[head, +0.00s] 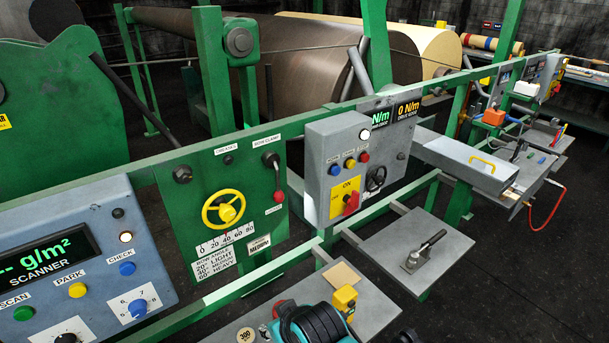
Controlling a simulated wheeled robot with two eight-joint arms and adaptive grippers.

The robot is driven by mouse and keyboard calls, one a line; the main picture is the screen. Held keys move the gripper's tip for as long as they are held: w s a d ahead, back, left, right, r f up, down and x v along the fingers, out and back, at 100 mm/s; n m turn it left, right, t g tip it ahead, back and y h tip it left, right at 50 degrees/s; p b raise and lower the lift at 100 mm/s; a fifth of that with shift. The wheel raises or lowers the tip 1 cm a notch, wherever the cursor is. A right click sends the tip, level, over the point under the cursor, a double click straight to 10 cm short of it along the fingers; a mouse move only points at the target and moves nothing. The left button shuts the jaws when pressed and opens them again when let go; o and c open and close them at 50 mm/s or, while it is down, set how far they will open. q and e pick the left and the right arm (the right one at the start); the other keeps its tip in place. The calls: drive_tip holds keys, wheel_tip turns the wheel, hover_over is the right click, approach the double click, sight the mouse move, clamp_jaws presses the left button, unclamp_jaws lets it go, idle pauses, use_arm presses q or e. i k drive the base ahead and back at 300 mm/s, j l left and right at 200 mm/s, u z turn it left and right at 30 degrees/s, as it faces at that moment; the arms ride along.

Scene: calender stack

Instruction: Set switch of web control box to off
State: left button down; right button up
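A grey box (346,165) with buttons stands on the green rail near the middle; I take it as the web control box, though no such name is legible. Its yellow plate (339,194) reads ON at the top, with a smaller label at its left. A red switch (351,203) sits at the plate's lower right; its exact setting is too small to tell. A black rotary knob (376,178) is to its right. A white lamp (379,118) glows above. Neither gripper can be made out in the head view.
A green panel with a yellow handwheel (225,208) is left of the box, and a blue-grey scanner panel (83,262) further left. Below are a grey shelf with a clamp lever (424,250) and a teal-and-black device (312,325). Dark floor is clear at lower right.

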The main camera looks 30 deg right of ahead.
sight(354, 200)
drive_tip(key=l+z, duration=0.1)
drive_tip(key=z, duration=0.35)
drive_tip(key=l+z, duration=0.1)
drive_tip(key=z, duration=0.35)
drive_tip(key=l+z, duration=0.1)
drive_tip(key=z, duration=0.35)
drive_tip(key=k, duration=0.05)
